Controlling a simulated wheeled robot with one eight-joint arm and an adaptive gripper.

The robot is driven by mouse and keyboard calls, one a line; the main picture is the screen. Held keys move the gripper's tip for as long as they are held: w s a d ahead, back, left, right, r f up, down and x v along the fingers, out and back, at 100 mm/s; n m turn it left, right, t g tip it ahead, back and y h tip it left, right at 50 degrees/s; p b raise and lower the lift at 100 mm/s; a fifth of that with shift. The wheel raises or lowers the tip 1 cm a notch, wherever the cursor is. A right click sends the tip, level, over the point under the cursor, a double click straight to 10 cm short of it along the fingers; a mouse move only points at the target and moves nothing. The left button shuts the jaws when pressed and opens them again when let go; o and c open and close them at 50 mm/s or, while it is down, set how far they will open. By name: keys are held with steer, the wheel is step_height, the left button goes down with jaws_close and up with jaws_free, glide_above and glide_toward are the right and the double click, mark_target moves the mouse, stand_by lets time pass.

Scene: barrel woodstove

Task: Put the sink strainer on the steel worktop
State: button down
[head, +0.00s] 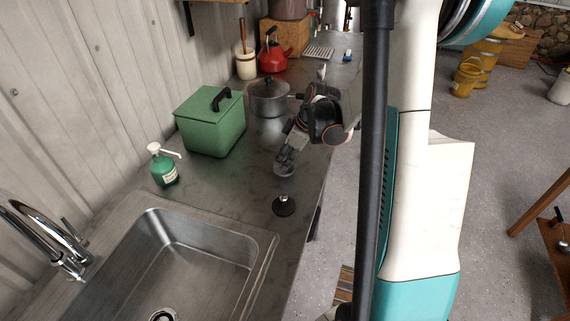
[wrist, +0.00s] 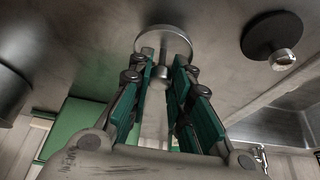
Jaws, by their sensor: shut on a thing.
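The sink strainer, a round pale steel disc with a short stem and knob, is in my gripper. In the head view the strainer (head: 284,170) is at the fingertips of my gripper (head: 288,158), low over the steel worktop (head: 235,190). In the wrist view my gripper (wrist: 165,68) has its green-padded fingers shut around the knob, and the disc of the strainer (wrist: 163,38) faces the worktop (wrist: 215,45). I cannot tell whether the disc touches the surface. The fingers partly hide the stem.
A black disc with a metal knob (head: 284,205) lies on the worktop near the strainer. The sink basin (head: 185,255) is nearer me, with a green soap bottle (head: 164,168) behind it. A green box (head: 210,125), a lidded pot (head: 268,98) and a red kettle (head: 272,58) stand farther back.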

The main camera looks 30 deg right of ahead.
steer(key=shift+f, duration=1)
steer(key=shift+f+b, duration=0.2)
steer(key=shift+b, duration=0.1)
steer(key=c, duration=1.5)
jaws_free()
steer(key=shift+r, duration=0.1)
steer(key=p+v, duration=0.3)
steer(key=v, duration=0.9)
steer(key=shift+r+p, duration=0.1)
steer(key=shift+p, duration=0.2)
